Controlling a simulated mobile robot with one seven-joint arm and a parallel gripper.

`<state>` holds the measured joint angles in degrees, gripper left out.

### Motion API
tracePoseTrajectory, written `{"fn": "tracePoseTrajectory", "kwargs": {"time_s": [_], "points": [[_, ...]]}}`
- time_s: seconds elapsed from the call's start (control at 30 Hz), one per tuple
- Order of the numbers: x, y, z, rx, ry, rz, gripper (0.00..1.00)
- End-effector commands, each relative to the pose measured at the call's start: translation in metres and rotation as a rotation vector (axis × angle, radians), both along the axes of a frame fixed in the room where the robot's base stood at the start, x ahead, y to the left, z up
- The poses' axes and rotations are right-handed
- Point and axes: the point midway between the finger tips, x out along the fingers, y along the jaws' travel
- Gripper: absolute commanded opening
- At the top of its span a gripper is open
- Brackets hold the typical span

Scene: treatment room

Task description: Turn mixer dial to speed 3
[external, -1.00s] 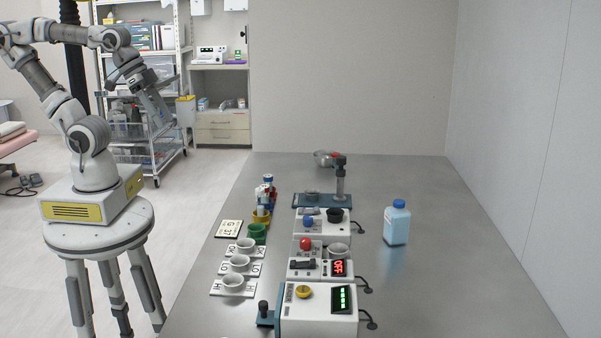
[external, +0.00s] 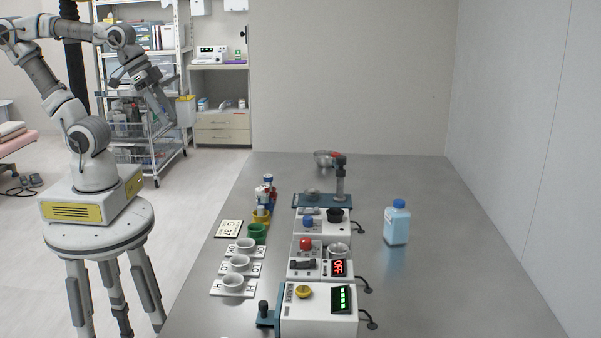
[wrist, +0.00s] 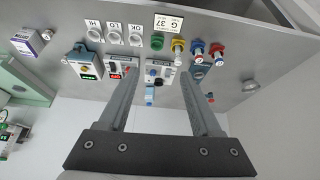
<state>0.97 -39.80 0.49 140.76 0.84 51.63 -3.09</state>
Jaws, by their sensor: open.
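No part is clearly labelled as the mixer. A white device with a blue dial (external: 308,222) and a black round cup (external: 335,215) stands mid-row on the table; a blue dial (wrist: 153,72) also shows between my fingers in the wrist view. Another white device in front has a yellow dial (external: 303,291) and a lit green display (external: 341,299). The dial marks are too small to read. My gripper (external: 161,108) is open and empty, high at the left and well away from the devices. In the wrist view my gripper (wrist: 160,80) has its fingers wide apart.
Between them a device with a red knob (external: 306,243) has a display (external: 339,268) reading OFF. A blue bottle (external: 397,223) stands right of the row. Labelled white cups (external: 233,282), a green cup (external: 257,232) and a teal stand (external: 312,200) also occupy the table. The right side is mostly clear.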

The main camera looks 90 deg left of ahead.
Motion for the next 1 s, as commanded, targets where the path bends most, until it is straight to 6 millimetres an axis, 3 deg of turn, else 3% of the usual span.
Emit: {"fn": "tracePoseTrajectory", "kwargs": {"time_s": [0.27,0.47,0.8,1.0], "points": [[0.076,-0.002,0.008,-0.058,0.072,0.173,0.66],[0.14,-0.008,-0.001,-0.077,0.109,0.319,0.66],[0.246,-0.031,-0.049,-0.058,0.129,0.566,0.66],[0.295,-0.049,-0.087,-0.033,0.11,0.683,0.66]]}}
